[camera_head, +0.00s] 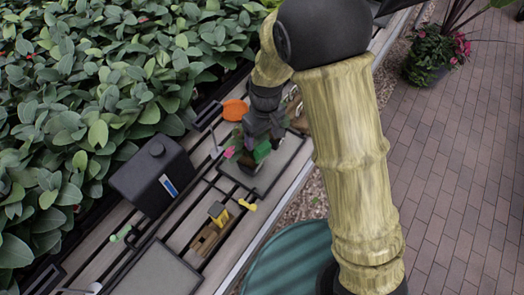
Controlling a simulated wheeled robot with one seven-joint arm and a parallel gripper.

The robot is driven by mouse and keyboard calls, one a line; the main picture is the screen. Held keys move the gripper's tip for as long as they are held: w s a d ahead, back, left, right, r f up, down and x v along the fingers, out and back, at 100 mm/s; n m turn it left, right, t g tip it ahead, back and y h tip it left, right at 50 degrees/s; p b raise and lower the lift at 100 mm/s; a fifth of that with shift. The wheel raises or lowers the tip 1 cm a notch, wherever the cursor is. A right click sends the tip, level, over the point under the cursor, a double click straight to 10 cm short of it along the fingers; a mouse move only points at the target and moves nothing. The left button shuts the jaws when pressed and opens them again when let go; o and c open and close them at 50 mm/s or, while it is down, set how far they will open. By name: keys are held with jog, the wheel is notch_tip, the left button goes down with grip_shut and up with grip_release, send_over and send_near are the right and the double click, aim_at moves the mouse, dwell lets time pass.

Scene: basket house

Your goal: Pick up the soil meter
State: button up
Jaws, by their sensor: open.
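My gripper (252,150), dark and jointed, hangs at the end of my bamboo-patterned arm and points down over a grey tray on the slatted bench. Its jaws are open. A small green object (262,151) shows right at the fingers, partly hidden by them; I cannot tell whether it is the soil meter or whether the fingers touch it. A small yellow, black-topped object (218,212) sits by a brown slatted block, nearer to me. A thin green-headed tool (121,233) lies further left. None of these is clearly readable as the soil meter.
A black box (154,177) with a blue-white label stands left on the bench, beside dense leafy plants (90,90). An orange disc (235,110) lies behind the gripper. A grey tray (160,273) is at the front. A teal round surface (290,262) stands below right. Brick paving is open at right.

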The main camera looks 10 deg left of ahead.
aim_at(262, 144)
jog(key=shift+f, duration=1.2)
jog(key=shift+w+f+p, duration=0.1)
jog(key=shift+f+p, duration=0.6)
jog(key=shift+f, duration=1.9)
jog(key=shift+a, duration=0.1)
jog(key=c, duration=1.2)
jog(key=shift+o, duration=0.2)
jog(key=shift+r, duration=0.15)
